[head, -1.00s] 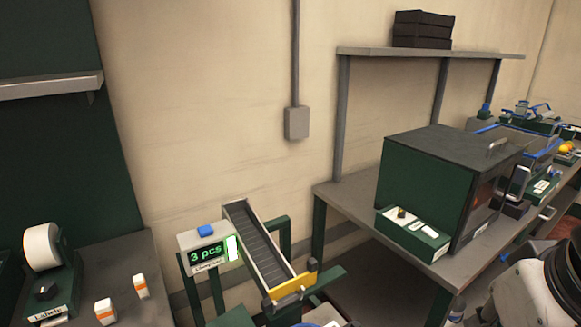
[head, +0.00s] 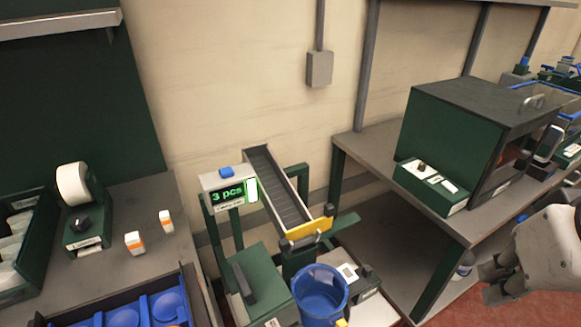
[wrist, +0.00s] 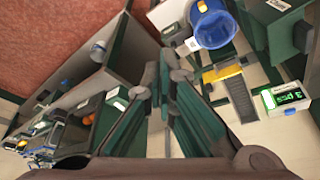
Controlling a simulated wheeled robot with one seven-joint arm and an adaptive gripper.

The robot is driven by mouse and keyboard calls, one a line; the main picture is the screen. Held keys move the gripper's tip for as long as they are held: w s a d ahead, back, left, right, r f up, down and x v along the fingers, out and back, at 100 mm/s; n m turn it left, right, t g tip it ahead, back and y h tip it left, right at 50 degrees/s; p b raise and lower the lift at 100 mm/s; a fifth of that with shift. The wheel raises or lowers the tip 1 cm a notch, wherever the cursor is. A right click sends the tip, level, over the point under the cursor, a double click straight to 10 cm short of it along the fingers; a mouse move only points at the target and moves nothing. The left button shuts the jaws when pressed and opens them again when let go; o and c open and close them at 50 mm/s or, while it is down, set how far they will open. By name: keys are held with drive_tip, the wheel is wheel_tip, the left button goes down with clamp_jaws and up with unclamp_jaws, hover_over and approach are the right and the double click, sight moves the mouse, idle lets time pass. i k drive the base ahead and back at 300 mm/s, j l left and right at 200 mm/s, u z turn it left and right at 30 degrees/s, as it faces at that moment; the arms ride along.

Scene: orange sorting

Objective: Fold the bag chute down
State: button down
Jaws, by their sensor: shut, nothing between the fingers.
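The bag chute (head: 275,185) is a dark ribbed channel with light side rails, sloping down towards me, with a yellow end piece (head: 309,229) at its lower end. It stands beside a display reading 3 pcs (head: 228,193). The chute also shows in the wrist view (wrist: 240,98), right of my fingers. My gripper (wrist: 163,62) has its fingertips together and holds nothing. In the head view my gripper (head: 492,282) is at the lower right, well apart from the chute.
A blue bucket (head: 320,290) stands below the chute's lower end. A green box (head: 257,283) is left of it. A bench with a dark green cabinet (head: 455,135) is at right. A left counter (head: 150,245) holds a label dispenser (head: 80,205) and small white-orange bottles.

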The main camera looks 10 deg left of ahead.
sight(268, 300)
drive_tip(key=l+u, duration=0.1)
drive_tip(key=u, duration=0.3)
drive_tip(key=l+u, duration=0.1)
drive_tip(key=u, duration=0.3)
drive_tip(key=l+u, duration=0.1)
drive_tip(key=u, duration=0.3)
